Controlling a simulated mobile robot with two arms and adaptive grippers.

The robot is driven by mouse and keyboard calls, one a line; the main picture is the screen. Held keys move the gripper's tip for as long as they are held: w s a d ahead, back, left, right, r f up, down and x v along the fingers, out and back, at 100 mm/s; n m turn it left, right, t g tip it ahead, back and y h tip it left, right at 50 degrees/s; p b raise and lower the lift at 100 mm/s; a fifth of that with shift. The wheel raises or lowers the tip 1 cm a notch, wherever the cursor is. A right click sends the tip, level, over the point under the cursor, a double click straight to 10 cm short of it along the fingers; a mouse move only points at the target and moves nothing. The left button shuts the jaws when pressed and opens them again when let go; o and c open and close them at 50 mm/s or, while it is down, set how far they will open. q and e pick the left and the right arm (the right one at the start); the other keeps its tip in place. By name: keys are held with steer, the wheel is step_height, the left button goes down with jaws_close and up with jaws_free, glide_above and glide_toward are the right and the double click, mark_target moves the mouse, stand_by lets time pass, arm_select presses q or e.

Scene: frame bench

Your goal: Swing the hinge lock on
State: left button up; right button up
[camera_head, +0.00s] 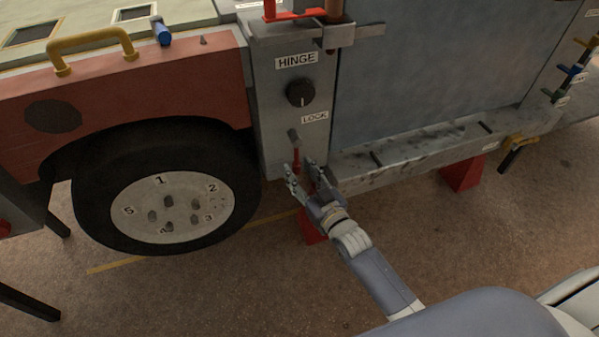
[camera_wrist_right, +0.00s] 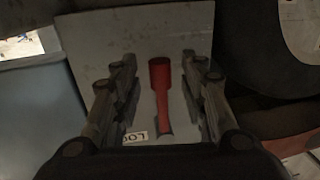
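The hinge lock is a small red lever (camera_head: 297,160) on the grey post, below the black knob and the LOCK label (camera_head: 315,117). It hangs downward from a grey pivot (camera_head: 294,136). My right gripper (camera_head: 303,177) is at the lower end of the lever, coming from below right. In the right wrist view the red lever (camera_wrist_right: 162,88) stands between the two spread fingers of the right gripper (camera_wrist_right: 158,75), with a gap on both sides. The LOCK label shows partly there, upside down. My left gripper is not in view.
A black knob (camera_head: 300,94) sits under the HINGE label (camera_head: 296,60). A wheel (camera_head: 170,205) with numbered studs is left of the post. A grey panel (camera_head: 430,65) and a metal ledge (camera_head: 420,148) are to the right. The floor in front is mostly clear.

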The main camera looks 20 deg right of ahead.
steer(key=shift+w+a, duration=0.1)
steer(key=shift+w, duration=0.2)
steer(key=shift+c, duration=0.6)
jaws_close()
